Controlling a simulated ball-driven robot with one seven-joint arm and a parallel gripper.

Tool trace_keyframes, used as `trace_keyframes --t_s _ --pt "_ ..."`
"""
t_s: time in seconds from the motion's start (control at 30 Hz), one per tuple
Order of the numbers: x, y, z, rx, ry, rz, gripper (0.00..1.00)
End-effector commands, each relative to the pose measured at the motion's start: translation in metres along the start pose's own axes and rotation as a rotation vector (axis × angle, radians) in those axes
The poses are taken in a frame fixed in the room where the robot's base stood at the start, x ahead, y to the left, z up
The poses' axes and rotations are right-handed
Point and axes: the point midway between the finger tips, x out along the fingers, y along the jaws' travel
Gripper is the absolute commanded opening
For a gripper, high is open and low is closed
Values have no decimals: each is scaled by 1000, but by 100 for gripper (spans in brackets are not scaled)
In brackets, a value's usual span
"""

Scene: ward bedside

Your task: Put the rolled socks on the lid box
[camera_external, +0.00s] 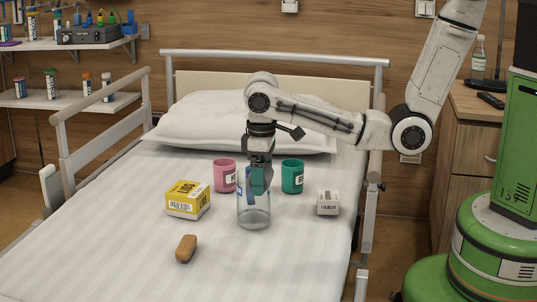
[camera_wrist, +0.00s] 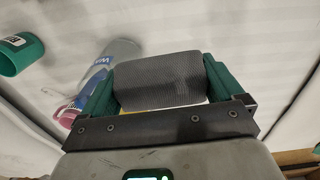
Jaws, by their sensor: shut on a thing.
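My gripper (camera_external: 258,188) points down over the middle of the bed. In the wrist view its green fingers (camera_wrist: 158,85) are shut on the rolled socks (camera_wrist: 158,78), a grey ribbed roll held crosswise. In the external view I cannot make the socks out clearly at the fingers. A yellow-and-white box (camera_external: 187,199) stands on the bed to the left of my gripper and looks like the lid box. A yellow strip (camera_wrist: 148,110) shows just below the socks in the wrist view, perhaps part of that box.
A pink mug (camera_external: 224,176) and a green mug (camera_external: 292,176) stand behind. A small white box (camera_external: 327,203) is at right, a brown object (camera_external: 186,248) in front. The front of the bed (camera_external: 280,270) is clear.

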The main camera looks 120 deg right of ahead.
Motion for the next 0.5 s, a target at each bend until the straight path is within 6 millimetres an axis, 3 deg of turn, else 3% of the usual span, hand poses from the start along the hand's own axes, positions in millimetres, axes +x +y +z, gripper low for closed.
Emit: trace_keyframes --t_s 0.03,0.2,0.33,0.5 --pt "-3 15 -15 10 6 3 65" --pt "-25 59 -44 32 4 2 65" --pt "-38 89 -56 51 1 2 65" --pt "-46 108 -63 61 1 0 65"
